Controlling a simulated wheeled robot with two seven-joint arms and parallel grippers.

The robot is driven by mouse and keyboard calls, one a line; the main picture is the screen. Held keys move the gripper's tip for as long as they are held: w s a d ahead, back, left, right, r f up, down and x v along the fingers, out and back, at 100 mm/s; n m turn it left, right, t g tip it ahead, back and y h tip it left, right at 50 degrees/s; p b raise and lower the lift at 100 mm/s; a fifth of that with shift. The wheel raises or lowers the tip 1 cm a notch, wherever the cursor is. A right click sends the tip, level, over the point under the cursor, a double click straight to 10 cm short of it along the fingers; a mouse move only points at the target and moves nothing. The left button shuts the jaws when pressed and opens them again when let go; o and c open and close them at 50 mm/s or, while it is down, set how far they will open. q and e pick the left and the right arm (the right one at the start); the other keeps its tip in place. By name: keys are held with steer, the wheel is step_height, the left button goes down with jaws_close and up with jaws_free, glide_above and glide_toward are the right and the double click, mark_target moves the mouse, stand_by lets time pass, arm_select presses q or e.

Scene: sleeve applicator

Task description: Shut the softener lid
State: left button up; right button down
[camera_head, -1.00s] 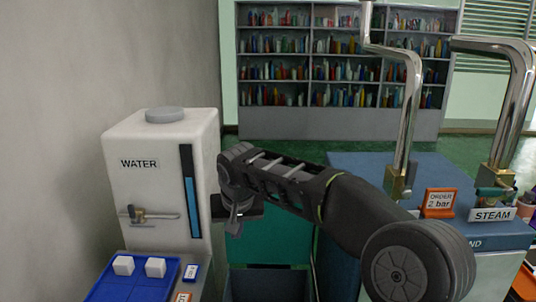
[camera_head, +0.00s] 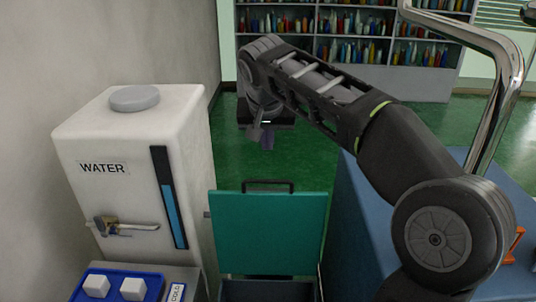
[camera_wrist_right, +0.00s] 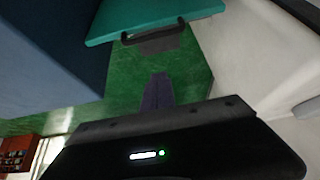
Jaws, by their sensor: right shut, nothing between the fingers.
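The softener lid is most likely the teal panel (camera_head: 268,235) with a dark bar handle (camera_head: 268,184) along its top edge. It stands raised at the back of a dark open-topped box (camera_head: 268,291). In the right wrist view the teal panel (camera_wrist_right: 140,18) and its handle (camera_wrist_right: 150,38) show at the top. My right gripper (camera_head: 267,142) is shut and empty, above and beyond the panel's top edge, apart from it. Its fingers (camera_wrist_right: 158,92) point toward the handle in the wrist view. My left gripper is out of view.
A white water tank (camera_head: 130,180) with a tap (camera_head: 108,226) stands left of the panel. A blue tray (camera_head: 115,288) with white cubes lies in front of it. A blue cabinet (camera_head: 365,235) stands to the right. Green floor is clear behind; shelves stand at the back.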

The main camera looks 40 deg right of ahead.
steer(key=shift+r, duration=0.2)
steer(key=shift+a, duration=0.1)
step_height(320, 180, down, 10)
steer(key=p, duration=0.2)
steer(key=shift+w+d+r, duration=0.25)
steer(key=shift+w+d, duration=0.15)
stand_by(0.3)
